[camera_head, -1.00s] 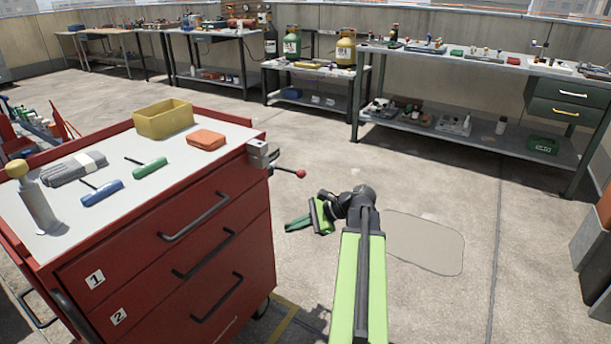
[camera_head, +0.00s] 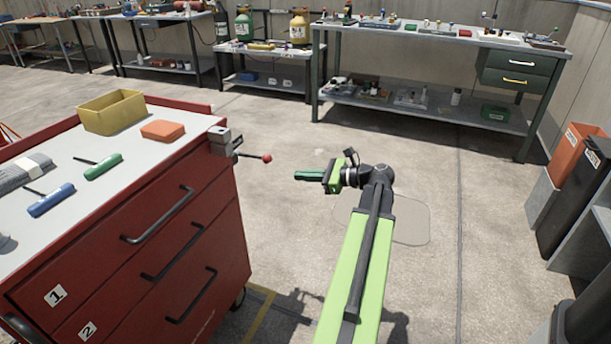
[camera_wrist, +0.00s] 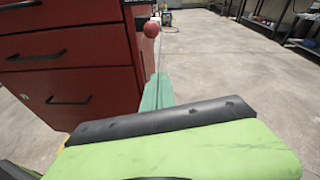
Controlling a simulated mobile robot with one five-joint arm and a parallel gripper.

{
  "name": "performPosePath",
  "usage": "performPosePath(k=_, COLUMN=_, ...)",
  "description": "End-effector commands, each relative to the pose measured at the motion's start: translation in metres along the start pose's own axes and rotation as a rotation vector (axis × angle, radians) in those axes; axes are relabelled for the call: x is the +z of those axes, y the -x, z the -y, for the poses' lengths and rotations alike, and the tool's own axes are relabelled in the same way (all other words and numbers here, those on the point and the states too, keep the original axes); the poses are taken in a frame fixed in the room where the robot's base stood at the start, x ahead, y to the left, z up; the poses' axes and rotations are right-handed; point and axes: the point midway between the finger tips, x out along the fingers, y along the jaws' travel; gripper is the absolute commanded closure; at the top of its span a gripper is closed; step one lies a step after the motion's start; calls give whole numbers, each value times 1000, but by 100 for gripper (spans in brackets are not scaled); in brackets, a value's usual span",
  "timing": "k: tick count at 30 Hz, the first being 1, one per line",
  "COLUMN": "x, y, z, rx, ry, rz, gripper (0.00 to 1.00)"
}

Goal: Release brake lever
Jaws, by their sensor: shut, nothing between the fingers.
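The brake lever (camera_head: 252,157) is a thin dark rod with a red ball at its end. It sticks out to the right from a grey metal bracket (camera_head: 219,139) at the corner of the red tool cart (camera_head: 170,235). In the wrist view the red ball (camera_wrist: 151,29) shows above the green fingers, in front of the cart's edge. My gripper (camera_head: 308,176) is shut and empty, pointing left. In the head view it lies to the right of and lower than the red ball, with a visible gap between them.
On the cart top are a yellow bin (camera_head: 112,111), an orange block (camera_head: 163,130), and green (camera_head: 103,166) and blue (camera_head: 51,200) handled tools. A workbench (camera_head: 440,45) stands at the back. Bins (camera_head: 577,157) stand at the right. The floor between is clear.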

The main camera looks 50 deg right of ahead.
Motion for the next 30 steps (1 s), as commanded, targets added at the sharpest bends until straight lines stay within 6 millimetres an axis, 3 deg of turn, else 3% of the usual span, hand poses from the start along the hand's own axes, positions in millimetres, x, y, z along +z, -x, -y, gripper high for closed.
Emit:
performPosePath(k=8, x=-2, y=-62, z=-1, rx=2, ry=0, rz=0, gripper=100)
performPosePath(k=10, x=22, y=-61, z=1, rx=1, ry=0, rz=0, gripper=100)
performPosePath(k=15, x=37, y=-66, z=1, rx=-1, ry=0, rz=-1, gripper=100)
performPosePath(k=30, x=40, y=-69, z=0, rx=1, ry=0, rz=-4, gripper=100)
